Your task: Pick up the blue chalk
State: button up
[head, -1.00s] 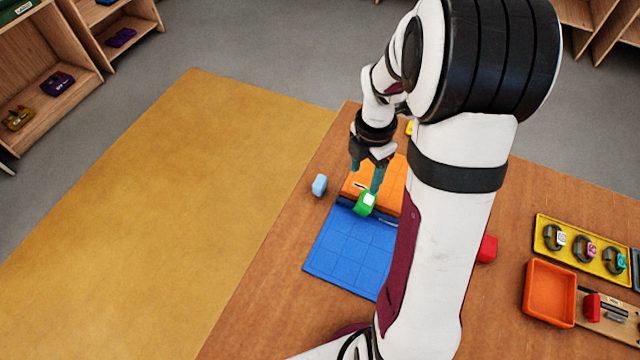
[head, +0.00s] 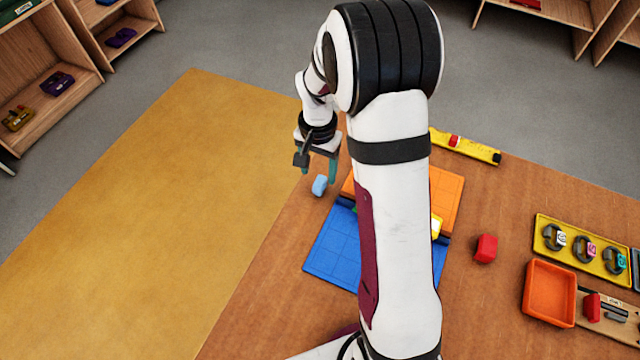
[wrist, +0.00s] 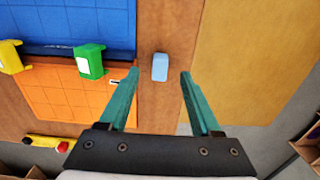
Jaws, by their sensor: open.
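The blue chalk (head: 319,185) is a small light-blue block lying on the wooden table near its left edge, beside the blue and orange mats. In the wrist view the chalk (wrist: 160,67) lies just beyond the fingertips, roughly midway between them and slightly toward the left finger. My gripper (head: 319,178) is above the chalk in the head view, pointing down. Its two teal fingers (wrist: 160,72) are spread wide with nothing between them. The gripper appears apart from the chalk, though the exact height is hard to tell.
A blue mat (head: 330,245) and an orange mat (head: 447,190) lie right of the chalk. A green piece (wrist: 90,62) stands on the mats near the left finger, with a yellow piece (wrist: 10,57) further left. A red block (head: 486,248) and an orange tray (head: 549,265) are further right.

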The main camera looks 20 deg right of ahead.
aim_at(320, 181)
jog(key=f, duration=0.6)
jog(key=shift+w+d+f, duration=0.25)
jog(key=shift+w+d, duration=0.05)
jog(key=shift+w, duration=0.05)
grip_shut()
